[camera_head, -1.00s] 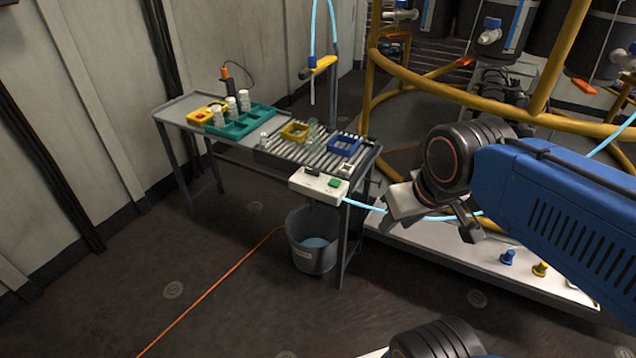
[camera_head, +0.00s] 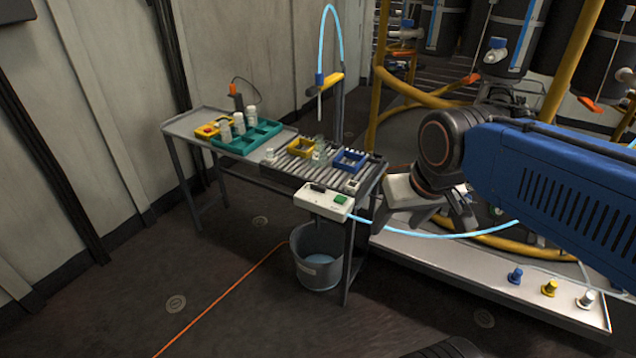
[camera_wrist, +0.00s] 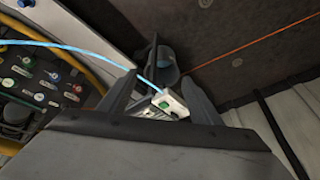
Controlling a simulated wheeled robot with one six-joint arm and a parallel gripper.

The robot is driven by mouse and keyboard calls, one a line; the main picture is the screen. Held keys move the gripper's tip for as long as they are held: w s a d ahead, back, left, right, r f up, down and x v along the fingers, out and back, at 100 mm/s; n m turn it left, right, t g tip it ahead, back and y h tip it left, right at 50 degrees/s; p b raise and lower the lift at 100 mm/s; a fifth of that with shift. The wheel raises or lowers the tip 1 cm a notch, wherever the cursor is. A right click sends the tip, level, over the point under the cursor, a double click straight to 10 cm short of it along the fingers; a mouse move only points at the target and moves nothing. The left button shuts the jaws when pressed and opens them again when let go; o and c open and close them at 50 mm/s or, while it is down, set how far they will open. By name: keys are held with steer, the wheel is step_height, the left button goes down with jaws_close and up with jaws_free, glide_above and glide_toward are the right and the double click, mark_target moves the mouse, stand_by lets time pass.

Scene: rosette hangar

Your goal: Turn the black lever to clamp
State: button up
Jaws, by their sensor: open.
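A white box (camera_head: 324,201) is fixed at the front right corner of the grey table. A small black part (camera_head: 318,187), which looks like the black lever, sits on its top beside a green button (camera_head: 341,199). A light blue tube (camera_head: 440,234) runs from the box to the right. In the wrist view the white box (camera_wrist: 171,103) shows between the fingers, some way beyond them; the black part is not clear there. My gripper (camera_wrist: 160,95) is open and empty. In the head view it is right of the box, apart from it, partly hidden by my wrist.
The table holds a teal tray (camera_head: 248,138) with white bottles, a yellow bin (camera_head: 300,147) and a blue bin (camera_head: 350,160) on rollers. A grey bucket (camera_head: 318,270) stands below. Yellow pipes (camera_head: 430,97) and a pale ledge (camera_head: 470,268) lie to the right. Floor in front is clear.

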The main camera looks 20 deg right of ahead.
steer(key=w+a+r+m+g, duration=0.1)
steer(key=w+r+m, duration=0.15)
steer(key=w, duration=0.55)
steer(key=w+a+r+m+g, duration=0.1)
steer(key=w+a+r+m, duration=0.1)
steer(key=w+r, duration=0.35)
steer(key=m+g, duration=0.2)
steer(key=m, duration=0.2)
glide_above(318, 185)
steer(key=f, duration=0.2)
step_height(318, 185, down, 17)
steer(key=shift+f, duration=0.1)
steer(key=c, duration=1)
